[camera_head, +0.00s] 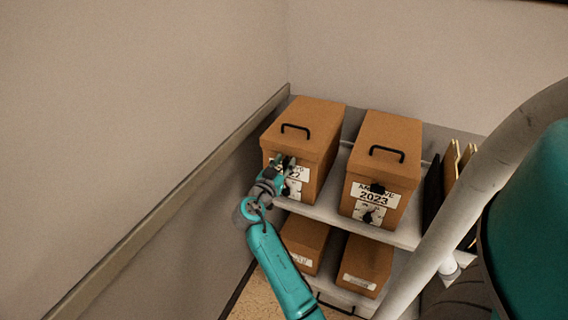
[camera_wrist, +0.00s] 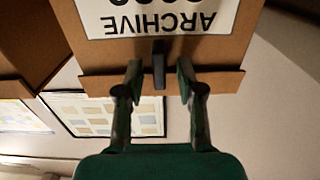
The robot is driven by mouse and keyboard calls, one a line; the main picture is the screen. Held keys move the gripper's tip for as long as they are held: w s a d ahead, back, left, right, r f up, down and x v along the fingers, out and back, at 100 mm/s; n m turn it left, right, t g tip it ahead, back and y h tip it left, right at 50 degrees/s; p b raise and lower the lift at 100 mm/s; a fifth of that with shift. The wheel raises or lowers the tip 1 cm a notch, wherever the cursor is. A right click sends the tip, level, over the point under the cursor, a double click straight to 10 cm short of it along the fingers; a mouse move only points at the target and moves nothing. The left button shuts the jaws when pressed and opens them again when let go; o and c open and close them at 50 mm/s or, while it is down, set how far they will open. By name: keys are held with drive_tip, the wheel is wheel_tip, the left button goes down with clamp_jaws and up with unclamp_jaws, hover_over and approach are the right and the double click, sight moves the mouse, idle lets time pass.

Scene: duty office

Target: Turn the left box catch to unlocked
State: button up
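The left box (camera_head: 301,134) is a brown archive box on the shelf, with a black top handle and a white label (camera_head: 296,174). My gripper (camera_head: 285,161) is at its front, over the upper part of the label. The wrist view is upside down and shows the label (camera_wrist: 160,18) reading ARCHIVE. A narrow dark upright catch (camera_wrist: 159,65) stands by the lid edge, between my two open fingers (camera_wrist: 159,78), with a gap on each side. My gripper hides this catch in the head view. A dark knob also shows low on the box front, partly covered.
The right box (camera_head: 387,142), labelled ARCHIVE 2023, stands close beside with a black catch (camera_head: 377,188) and a lower dial (camera_head: 370,217). Smaller boxes (camera_head: 366,263) sit on the lower shelf. A wall with a rail (camera_head: 170,220) runs close on the left. Folders stand at the right.

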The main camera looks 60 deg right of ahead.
clamp_jaws()
drive_tip(key=shift+n, duration=0.4)
drive_tip(key=n, duration=0.3)
drive_tip(key=shift+w, duration=0.15)
drive_tip(key=n, duration=0.9)
drive_tip(key=shift+w+f+n, duration=0.3)
drive_tip(key=shift+f+n, duration=0.2)
drive_tip(key=shift+n, duration=2.1)
